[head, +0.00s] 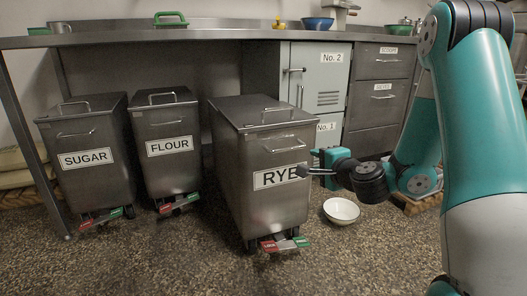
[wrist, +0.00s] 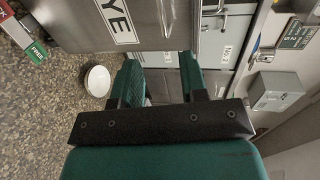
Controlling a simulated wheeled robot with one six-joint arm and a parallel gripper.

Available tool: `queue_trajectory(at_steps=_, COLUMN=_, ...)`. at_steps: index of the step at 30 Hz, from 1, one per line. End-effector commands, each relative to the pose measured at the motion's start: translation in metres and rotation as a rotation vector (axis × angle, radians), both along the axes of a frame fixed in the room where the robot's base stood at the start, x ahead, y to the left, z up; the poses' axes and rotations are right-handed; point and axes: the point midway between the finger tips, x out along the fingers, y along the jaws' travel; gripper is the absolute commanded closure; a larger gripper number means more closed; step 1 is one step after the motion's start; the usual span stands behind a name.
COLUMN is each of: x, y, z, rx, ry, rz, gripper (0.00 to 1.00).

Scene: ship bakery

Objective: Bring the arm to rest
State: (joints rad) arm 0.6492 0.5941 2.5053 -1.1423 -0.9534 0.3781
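My gripper (head: 312,163) is in front of the right side of the rye bin (head: 237,165) in the head view, above the floor. In the wrist view its two fingers (wrist: 158,68) stand apart with nothing between them. My arm reaches in from the right edge, bent at the elbow. The head view does not show whether the fingertips touch the bin.
Sugar (head: 90,185) and flour (head: 167,170) bins stand left under the steel counter (head: 190,36). A white bowl (head: 341,211) sits on the floor below my gripper, also in the wrist view (wrist: 97,81). Lockers (head: 318,80) and drawers (head: 378,90) stand behind. Front floor is clear.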

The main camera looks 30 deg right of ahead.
Motion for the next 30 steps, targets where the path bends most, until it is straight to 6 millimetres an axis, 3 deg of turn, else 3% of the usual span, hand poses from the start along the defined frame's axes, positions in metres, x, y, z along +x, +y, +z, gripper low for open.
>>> queue_trajectory(at_steps=5, x=0.001, y=0.005, z=0.002, rx=-0.006, ry=0.001, rz=0.016, gripper=0.6)
queue_trajectory(at_steps=8, x=0.004, y=0.029, z=0.015, rx=-0.046, ry=0.01, rz=0.108, gripper=0.6)
queue_trajectory(at_steps=11, x=0.003, y=0.082, z=0.04, rx=-0.139, ry=0.035, rz=0.314, gripper=0.6)
queue_trajectory(at_steps=14, x=-0.015, y=0.153, z=0.069, rx=-0.293, ry=0.078, rz=0.609, gripper=0.6)
queue_trajectory(at_steps=15, x=-0.029, y=0.182, z=0.079, rx=-0.367, ry=0.099, rz=0.74, gripper=0.6)
queue_trajectory(at_steps=18, x=-0.077, y=0.241, z=0.101, rx=-0.567, ry=0.162, rz=1.065, gripper=0.6)
queue_trajectory(at_steps=21, x=-0.13, y=0.273, z=0.117, rx=-0.756, ry=0.229, rz=1.331, gripper=0.6)
queue_trajectory(at_steps=25, x=-0.189, y=0.284, z=0.135, rx=-0.958, ry=0.31, rz=1.588, gripper=0.6)
queue_trajectory(at_steps=30, x=-0.252, y=0.275, z=0.16, rx=-1.171, ry=0.412, rz=1.829, gripper=0.6)
